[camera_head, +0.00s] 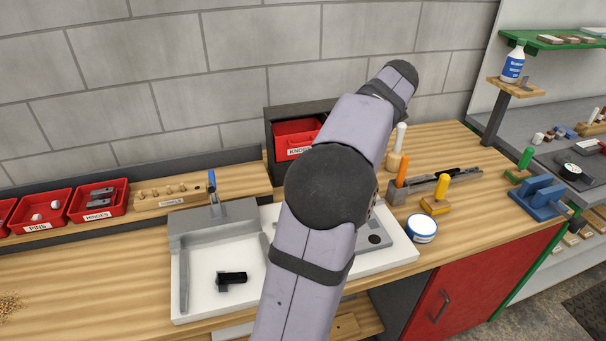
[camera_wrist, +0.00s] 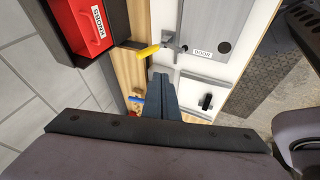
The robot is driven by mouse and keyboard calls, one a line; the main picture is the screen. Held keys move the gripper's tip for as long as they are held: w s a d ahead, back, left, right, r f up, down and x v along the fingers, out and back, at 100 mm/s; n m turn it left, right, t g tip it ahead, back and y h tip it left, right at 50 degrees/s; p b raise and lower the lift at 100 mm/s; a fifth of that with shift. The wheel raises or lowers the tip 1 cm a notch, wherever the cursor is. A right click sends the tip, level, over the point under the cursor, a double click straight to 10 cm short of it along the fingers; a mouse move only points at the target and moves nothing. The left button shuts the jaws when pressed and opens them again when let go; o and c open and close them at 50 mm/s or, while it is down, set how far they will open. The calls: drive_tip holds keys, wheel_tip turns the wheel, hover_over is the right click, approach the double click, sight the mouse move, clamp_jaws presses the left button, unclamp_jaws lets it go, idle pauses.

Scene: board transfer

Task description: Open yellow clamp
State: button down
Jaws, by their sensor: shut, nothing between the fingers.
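The yellow clamp's handle (camera_wrist: 148,50) shows in the wrist view, lying slanted beside a metal clamp body (camera_wrist: 172,43) at the edge of a grey plate (camera_wrist: 212,30). My gripper (camera_wrist: 161,75) is shut and empty, with its dark fingers pointing toward the clamp. The fingertips appear just short of the handle; whether they touch cannot be told. In the head view my arm hides my gripper and this clamp. A blue clamp handle (camera_head: 212,181) stands upright at the left fixture in the head view; it also shows in the wrist view (camera_wrist: 137,100).
A white tray (camera_head: 207,288) holds a small black part (camera_head: 232,278). A red KNOBS bin (camera_wrist: 88,22) stands close left of the yellow handle. Orange (camera_head: 401,169) and yellow (camera_head: 441,187) upright handles and a round tin (camera_head: 422,229) stand to the right.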

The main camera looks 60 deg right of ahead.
drive_tip(key=w+d+r+p+x, duration=0.1)
drive_tip(key=p+x, duration=0.4)
drive_tip(key=x, duration=0.7)
drive_tip(key=shift+w+d+f, duration=0.25)
drive_tip(key=shift+d, duration=0.5)
drive_tip(key=shift+w+r+p, duration=0.1)
drive_tip(key=shift+p, duration=0.2)
drive_tip(key=w+d+f+g+y+p, duration=0.1)
drive_tip(key=w+d+f+p, duration=0.2)
drive_tip(key=w+d+f, duration=0.2)
drive_tip(key=shift+w+d+f+p, duration=0.15)
drive_tip(key=shift+w+d+p, duration=0.25)
drive_tip(key=shift+w+d, duration=0.5)
drive_tip(key=shift+s+f, duration=0.1)
drive_tip(key=shift+f, duration=0.05)
